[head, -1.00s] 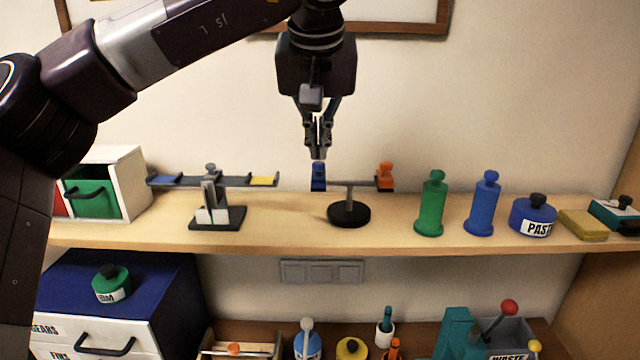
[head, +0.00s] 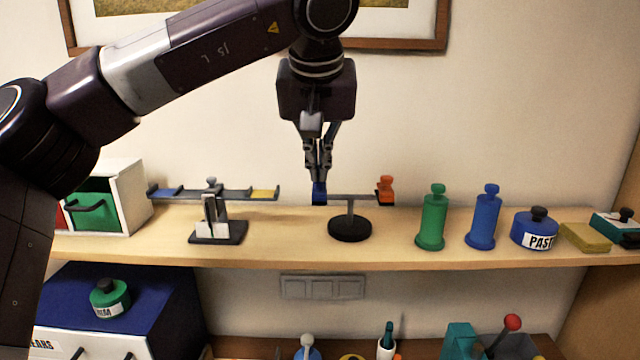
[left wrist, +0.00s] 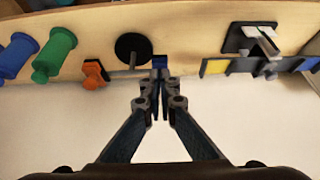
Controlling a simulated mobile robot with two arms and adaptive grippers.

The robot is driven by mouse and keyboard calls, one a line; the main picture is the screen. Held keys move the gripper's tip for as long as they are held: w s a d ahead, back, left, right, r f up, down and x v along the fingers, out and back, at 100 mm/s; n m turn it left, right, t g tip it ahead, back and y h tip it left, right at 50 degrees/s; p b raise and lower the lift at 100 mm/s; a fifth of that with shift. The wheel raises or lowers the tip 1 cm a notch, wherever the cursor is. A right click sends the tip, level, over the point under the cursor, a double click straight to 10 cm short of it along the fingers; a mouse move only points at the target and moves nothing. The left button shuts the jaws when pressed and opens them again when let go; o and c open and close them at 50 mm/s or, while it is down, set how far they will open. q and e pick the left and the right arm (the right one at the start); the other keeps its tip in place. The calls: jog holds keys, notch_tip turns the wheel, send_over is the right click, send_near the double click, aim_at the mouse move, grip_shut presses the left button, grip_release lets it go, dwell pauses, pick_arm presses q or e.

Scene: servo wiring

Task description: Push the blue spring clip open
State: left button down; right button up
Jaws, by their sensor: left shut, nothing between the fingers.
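The blue spring clip (head: 319,194) sits on the left end of a crossbar on a black-based stand (head: 350,228). An orange clip (head: 386,188) sits on the right end of the same bar. My left gripper (head: 318,178) is shut and empty. It points down with its fingertips right at the top of the blue clip, hiding part of it; I cannot tell whether they touch. In the left wrist view the blue clip (left wrist: 159,62) shows just beyond the shut fingertips (left wrist: 160,78). My right gripper is not in view.
A balance-like stand with a blue and yellow beam (head: 232,193) is to the left. A green bottle (head: 432,218), a blue bottle (head: 484,218) and a blue paste jar (head: 534,229) stand to the right. A white cabinet with a green drawer (head: 125,196) is at the far left.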

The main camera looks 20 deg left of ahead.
aim_at(319, 186)
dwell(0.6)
pick_arm(q)
jog(key=shift+f, duration=0.1)
jog(key=shift+f+b, duration=0.8)
jog(key=shift+f, duration=0.7)
jog(key=shift+f, duration=0.1)
jog(key=shift+w, duration=0.1)
